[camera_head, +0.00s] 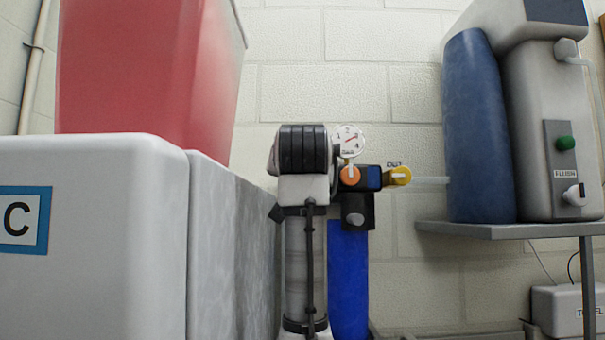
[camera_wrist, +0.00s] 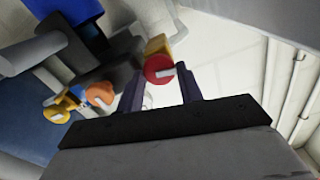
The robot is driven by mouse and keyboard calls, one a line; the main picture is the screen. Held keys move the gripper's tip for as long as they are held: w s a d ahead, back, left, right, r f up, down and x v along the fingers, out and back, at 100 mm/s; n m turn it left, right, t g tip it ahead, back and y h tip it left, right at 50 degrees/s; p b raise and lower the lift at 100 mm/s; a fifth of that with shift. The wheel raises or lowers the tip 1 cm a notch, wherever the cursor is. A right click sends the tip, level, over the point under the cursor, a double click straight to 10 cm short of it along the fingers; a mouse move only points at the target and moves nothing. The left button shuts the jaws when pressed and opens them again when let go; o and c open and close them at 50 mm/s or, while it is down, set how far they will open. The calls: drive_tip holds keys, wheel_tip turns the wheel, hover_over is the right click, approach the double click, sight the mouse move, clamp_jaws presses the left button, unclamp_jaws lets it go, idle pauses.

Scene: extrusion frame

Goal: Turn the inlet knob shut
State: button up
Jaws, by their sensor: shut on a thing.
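A red round knob (camera_wrist: 159,68) with a pale pointer bar sits on a brass-coloured stub in the wrist view. My gripper (camera_wrist: 162,76) is shut on it, one dark finger on each side. No inlet label is readable by this knob. On the same fitting are an orange knob (camera_head: 350,175) and a yellow knob (camera_head: 401,176); the wrist view also shows the orange one (camera_wrist: 100,94) and the yellow one (camera_wrist: 57,109). A small label (camera_head: 393,163) above the yellow knob seems to read OUT.
A round gauge (camera_head: 349,141) stands above the fitting, and a blue cylinder (camera_head: 348,280) hangs below. A white cabinet (camera_head: 90,240) with a red bin (camera_head: 150,75) stands close at left. A grey shelf (camera_head: 510,231) carries a dispenser at right. Pipes (camera_wrist: 292,80) run along the wall.

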drive_tip(key=shift+m, duration=1.1)
drive_tip(key=o, duration=1)
drive_tip(key=shift+c, duration=0.2)
drive_tip(key=s+b, duration=0.5)
drive_tip(key=s, duration=0.9)
drive_tip(key=shift+b, duration=0.4)
